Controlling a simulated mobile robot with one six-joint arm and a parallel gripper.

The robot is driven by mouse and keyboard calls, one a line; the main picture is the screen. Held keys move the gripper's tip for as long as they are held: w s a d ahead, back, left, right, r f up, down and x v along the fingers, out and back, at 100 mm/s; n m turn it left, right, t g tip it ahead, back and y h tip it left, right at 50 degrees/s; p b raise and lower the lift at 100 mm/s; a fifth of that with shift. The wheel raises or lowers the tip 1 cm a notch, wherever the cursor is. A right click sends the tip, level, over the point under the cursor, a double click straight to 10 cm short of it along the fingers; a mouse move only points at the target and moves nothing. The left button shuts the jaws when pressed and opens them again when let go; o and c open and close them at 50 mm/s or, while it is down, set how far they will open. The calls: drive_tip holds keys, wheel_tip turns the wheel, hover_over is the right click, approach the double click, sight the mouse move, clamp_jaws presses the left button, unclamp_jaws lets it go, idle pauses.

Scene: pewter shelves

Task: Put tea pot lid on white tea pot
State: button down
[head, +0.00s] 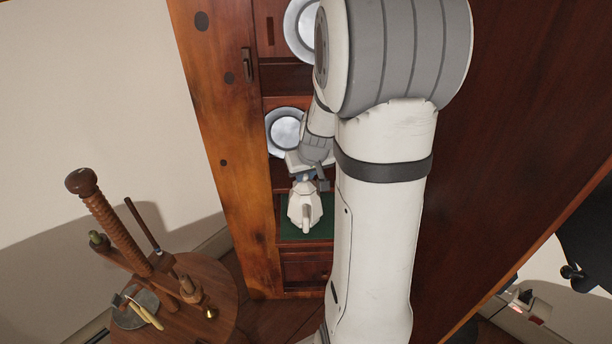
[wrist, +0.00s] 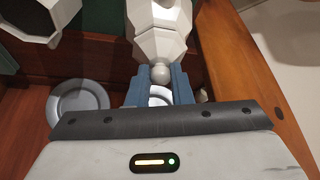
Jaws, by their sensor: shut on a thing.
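The white tea pot (head: 304,208) has a faceted body and stands upright on a green mat in the shelf cabinet. It also shows at the top of the wrist view (wrist: 158,32). My gripper (wrist: 161,72) has its blue fingers closed on either side of the round pale knob of the tea pot lid (wrist: 160,76). In the head view my gripper (head: 306,179) is right at the top of the pot. The lid's rim is hidden, so I cannot tell whether it is seated or just above the opening.
A pewter plate (head: 286,132) stands behind, with another (head: 301,28) higher up. A dark-edged vessel (wrist: 32,18) is at the wrist view's upper left. The cabinet's wooden side (head: 222,130) is close on the left. A round wooden table (head: 205,275) with tools stands at lower left.

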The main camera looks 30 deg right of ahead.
drive_tip(key=shift+f, duration=0.35)
drive_tip(key=c, duration=1.3)
unclamp_jaws()
drive_tip(key=shift+r, duration=0.1)
